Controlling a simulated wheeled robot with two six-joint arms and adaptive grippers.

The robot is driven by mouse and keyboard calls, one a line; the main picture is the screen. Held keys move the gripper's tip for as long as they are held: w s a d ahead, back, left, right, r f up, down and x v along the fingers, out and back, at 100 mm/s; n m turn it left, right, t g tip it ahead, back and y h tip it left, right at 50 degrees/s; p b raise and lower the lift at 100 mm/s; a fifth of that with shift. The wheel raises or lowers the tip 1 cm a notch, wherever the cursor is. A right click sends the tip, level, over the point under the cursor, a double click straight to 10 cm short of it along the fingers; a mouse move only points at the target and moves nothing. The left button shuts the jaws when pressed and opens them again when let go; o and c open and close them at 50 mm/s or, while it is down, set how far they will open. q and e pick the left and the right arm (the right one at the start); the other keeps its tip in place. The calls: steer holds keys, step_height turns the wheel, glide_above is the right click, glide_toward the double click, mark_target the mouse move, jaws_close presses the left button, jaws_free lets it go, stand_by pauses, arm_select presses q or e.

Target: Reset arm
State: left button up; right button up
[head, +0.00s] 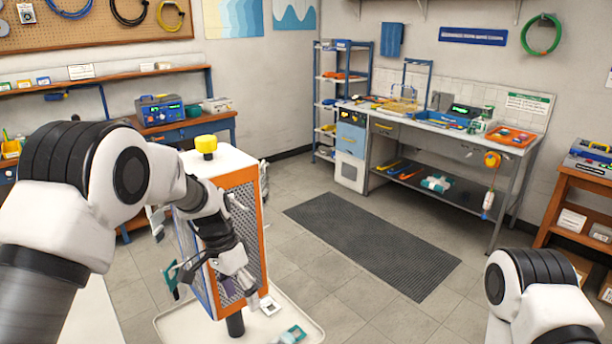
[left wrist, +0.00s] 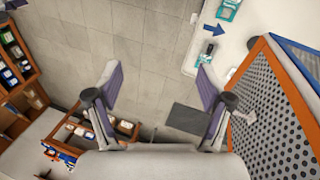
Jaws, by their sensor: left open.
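My left gripper (head: 210,278) is open and empty. It hangs in front of a box-shaped unit (head: 247,200) with an orange frame, perforated side panels and a yellow knob (head: 206,145) on top. In the left wrist view the two fingers of my left gripper (left wrist: 158,78) are spread wide with only floor between them. The unit's perforated panel (left wrist: 265,110) stands to the right of the fingers there, and I cannot tell whether they touch it. My right arm shows at the lower right of the head view, but its gripper is out of frame.
A pale tray-like surface (head: 180,325) lies under the unit, with a small teal-and-white item (head: 292,335) on it. A dark floor mat (head: 375,245) lies ahead. A workbench (head: 455,128) with tools stands at the back, and a wooden shelf (head: 560,190) at the right. The tiled floor between is clear.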

arm_select(q)
steer(key=s+a+f+n+g+y, duration=0.1)
steer(key=s+a+f+g, duration=0.1)
steer(key=s+f, duration=0.9)
steer(key=s+a+f+n+g, duration=0.1)
steer(key=s+a+f+g, duration=0.15)
steer(key=s+f, duration=0.85)
steer(key=s+a+f+n+t+y, duration=0.1)
steer(key=s+f, duration=0.1)
steer(key=s, duration=0.6)
steer(key=s+a+f+n+t+y, duration=0.1)
steer(key=s+a+f+n, duration=0.1)
steer(key=s, duration=0.6)
steer(key=w+n+t, duration=0.1)
steer(key=w+t, duration=0.1)
steer(key=w+n+t, duration=0.1)
steer(key=w+t, duration=0.1)
steer(key=w, duration=0.1)
steer(key=shift+d+r+n, duration=0.1)
steer(key=shift+d+n, duration=0.1)
steer(key=shift+n, duration=0.2)
